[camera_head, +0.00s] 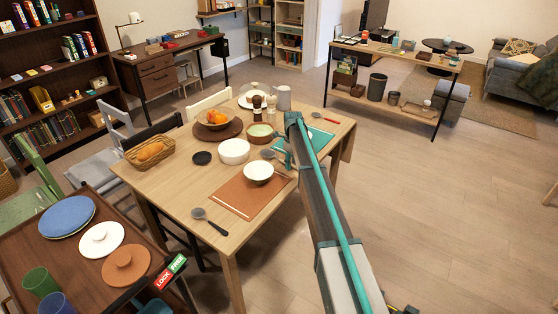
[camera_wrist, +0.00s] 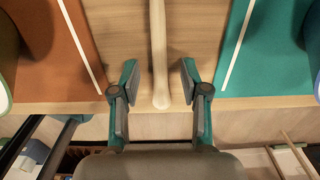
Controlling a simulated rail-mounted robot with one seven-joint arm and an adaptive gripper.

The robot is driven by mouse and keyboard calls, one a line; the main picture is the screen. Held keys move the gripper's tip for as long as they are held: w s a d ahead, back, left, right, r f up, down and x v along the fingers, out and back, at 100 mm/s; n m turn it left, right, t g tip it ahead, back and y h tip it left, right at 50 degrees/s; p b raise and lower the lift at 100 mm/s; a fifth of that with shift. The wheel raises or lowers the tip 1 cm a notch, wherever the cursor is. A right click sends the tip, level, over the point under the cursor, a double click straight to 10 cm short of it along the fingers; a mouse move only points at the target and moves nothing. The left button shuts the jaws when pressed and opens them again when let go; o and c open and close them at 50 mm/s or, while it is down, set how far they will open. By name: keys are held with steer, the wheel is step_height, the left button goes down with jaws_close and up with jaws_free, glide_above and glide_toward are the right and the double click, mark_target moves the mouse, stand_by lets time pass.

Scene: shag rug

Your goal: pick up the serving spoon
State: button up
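My gripper (camera_wrist: 158,84) is open, with its two fingers apart on either side of a pale wooden handle (camera_wrist: 158,45). Gaps show between the handle and both fingers. The handle lies between the orange placemat (camera_wrist: 45,60) and the teal placemat (camera_wrist: 275,55), its end near the table edge. In the head view my gripper (camera_head: 284,158) is low over the table's right side, beside a spoon (camera_head: 268,154) whose handle it partly hides. Another grey spoon with a dark handle (camera_head: 200,214) lies at the table's front. The wrist view does not show the bowl of the handled utensil.
The dining table (camera_head: 180,195) also holds a white bowl (camera_head: 258,171), a white dish (camera_head: 234,149), a bread basket (camera_head: 150,151) and a fruit bowl (camera_head: 219,118). A brown cart (camera_head: 75,275) with plates and cups stands front left. Floor is open to the right.

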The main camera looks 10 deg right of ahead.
jaws_close()
steer(key=shift+r, duration=0.85)
steer(key=s+a+r+b, duration=0.2)
steer(key=s+r+b, duration=0.2)
steer(key=s+r, duration=0.7)
steer(key=s, duration=0.2)
steer(key=shift+s+a+r, duration=0.15)
steer(key=shift+s+a, duration=0.1)
steer(key=shift+s, duration=0.15)
